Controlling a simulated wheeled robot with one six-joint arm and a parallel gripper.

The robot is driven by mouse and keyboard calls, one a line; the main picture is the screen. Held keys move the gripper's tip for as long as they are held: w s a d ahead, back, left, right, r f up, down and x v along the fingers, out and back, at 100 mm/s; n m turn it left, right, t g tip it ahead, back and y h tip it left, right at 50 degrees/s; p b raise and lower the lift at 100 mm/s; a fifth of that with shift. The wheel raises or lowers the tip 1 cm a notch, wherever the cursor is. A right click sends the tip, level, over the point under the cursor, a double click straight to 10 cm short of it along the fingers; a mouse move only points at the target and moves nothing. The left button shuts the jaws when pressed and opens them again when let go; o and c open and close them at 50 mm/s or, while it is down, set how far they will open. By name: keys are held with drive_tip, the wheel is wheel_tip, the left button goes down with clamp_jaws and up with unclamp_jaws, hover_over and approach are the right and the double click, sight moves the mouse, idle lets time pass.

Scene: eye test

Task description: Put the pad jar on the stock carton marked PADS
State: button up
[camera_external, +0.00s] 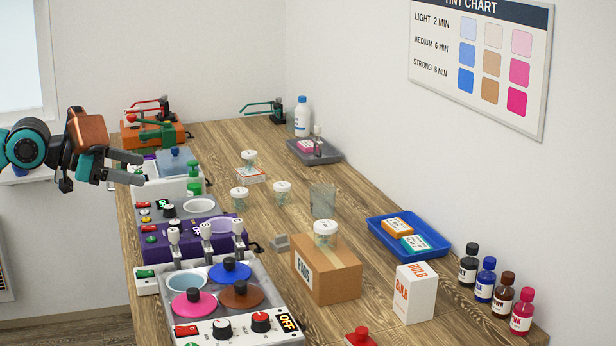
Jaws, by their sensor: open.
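A cardboard stock carton (340,281) stands on the wooden counter, with a white label that appears to read PADS. A clear jar with a white lid (325,228) stands upright on its top. Similar white-lidded jars stand farther back: one (282,188) and another (239,193) on the counter, and one (249,156) at or on a small white and orange box (251,176). Lid markings are too small to read. My gripper (142,168) is open and empty, in the air at the left, over the counter's left edge and apart from the jars and carton.
Several machines line the left side, including a purple one (170,247) and a front one with coloured lids (190,302). A clear upright panel (323,200) stands behind the carton. A white BULB box (414,293), blue tray (440,250) and several bottles (485,279) are right.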

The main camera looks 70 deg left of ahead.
drive_tip(key=s+f+n+t, duration=0.1)
drive_tip(key=s+f+t, duration=0.2)
drive_tip(key=s, duration=0.8)
wheel_tip(320, 180, down, 3)
drive_tip(key=shift+a+r+n+t, duration=0.1)
drive_tip(key=shift+a+n+t, duration=0.2)
drive_tip(key=shift+a+n, duration=0.1)
